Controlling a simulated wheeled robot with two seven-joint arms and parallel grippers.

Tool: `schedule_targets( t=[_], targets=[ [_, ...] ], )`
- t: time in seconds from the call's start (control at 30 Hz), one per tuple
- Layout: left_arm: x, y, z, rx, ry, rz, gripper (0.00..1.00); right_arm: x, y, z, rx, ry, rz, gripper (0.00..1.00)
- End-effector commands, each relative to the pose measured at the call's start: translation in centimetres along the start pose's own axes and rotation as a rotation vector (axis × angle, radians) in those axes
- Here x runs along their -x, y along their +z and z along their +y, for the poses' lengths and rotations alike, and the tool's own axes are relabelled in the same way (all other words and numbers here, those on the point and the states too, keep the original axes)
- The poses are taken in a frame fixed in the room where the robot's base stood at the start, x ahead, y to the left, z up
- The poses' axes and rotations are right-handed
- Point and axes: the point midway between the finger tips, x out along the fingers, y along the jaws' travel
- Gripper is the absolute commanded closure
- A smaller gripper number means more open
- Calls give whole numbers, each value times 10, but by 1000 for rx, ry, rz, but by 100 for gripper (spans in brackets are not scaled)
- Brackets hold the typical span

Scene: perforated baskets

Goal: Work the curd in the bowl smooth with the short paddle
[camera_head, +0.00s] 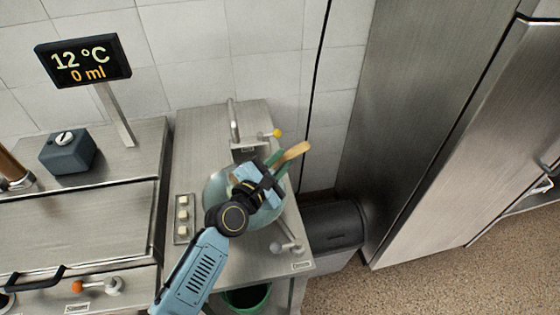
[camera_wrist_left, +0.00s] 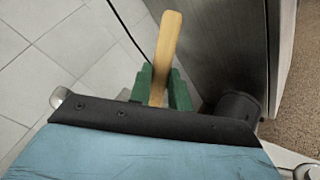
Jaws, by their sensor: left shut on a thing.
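The bowl (camera_head: 215,188) is a round, translucent vessel on the steel counter. My left arm reaches over it from the lower left and hides most of its inside, so I cannot make out the curd. My left gripper (camera_head: 277,165) has green fingers and is shut on the short paddle (camera_head: 294,151), whose pale wooden handle sticks out up and to the right. In the left wrist view the paddle (camera_wrist_left: 165,52) stands up between the green fingers (camera_wrist_left: 162,88). The paddle's lower end is hidden. My right gripper is not in view.
A small tray with several pale blocks (camera_head: 183,218) sits left of the bowl. A tap (camera_head: 233,120) stands behind it. A display (camera_head: 83,60) reads 12 °C and 0 ml. A dark bin (camera_head: 335,226) and a steel cabinet (camera_head: 420,120) stand to the right.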

Motion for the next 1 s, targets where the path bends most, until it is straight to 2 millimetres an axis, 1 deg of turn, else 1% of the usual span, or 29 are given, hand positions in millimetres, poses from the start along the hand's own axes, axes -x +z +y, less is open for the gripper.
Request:
schedule_targets(
  t=[0.03, 0.8, 0.9, 1.0],
  targets=[
    [0, 6, 6, 0, 1, -1, 100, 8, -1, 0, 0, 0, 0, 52],
    [3, 49, 51, 0, 2, -2, 100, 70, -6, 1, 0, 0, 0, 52],
    [4, 54, 56, 1, 2, -2, 100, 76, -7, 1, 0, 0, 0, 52],
    [4, 55, 57, 0, 2, -2, 100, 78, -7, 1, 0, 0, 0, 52]
  ],
)
